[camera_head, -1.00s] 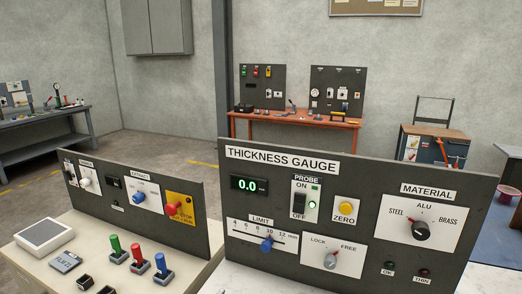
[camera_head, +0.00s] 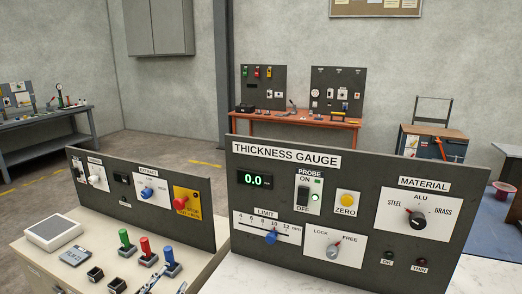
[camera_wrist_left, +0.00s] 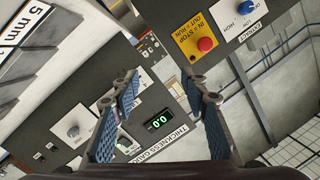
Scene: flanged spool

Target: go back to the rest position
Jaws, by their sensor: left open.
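The thickness gauge panel (camera_head: 340,200) stands upright on a pale worktop in the head view, its green display (camera_head: 254,179) reading 0.0. My left gripper (camera_wrist_left: 163,95) shows best in the left wrist view, its two blue-padded fingers apart with nothing between them. The gauge panel also shows in that view (camera_wrist_left: 75,150), behind and to the left of the fingers. In the head view only small grey parts, probably of the left gripper, show at the bottom edge near the blue lever. My right gripper is in neither view.
A second panel (camera_head: 140,200) with a red stop button (camera_head: 180,205) stands to the left. An orange bench (camera_head: 290,122) stands farther back.

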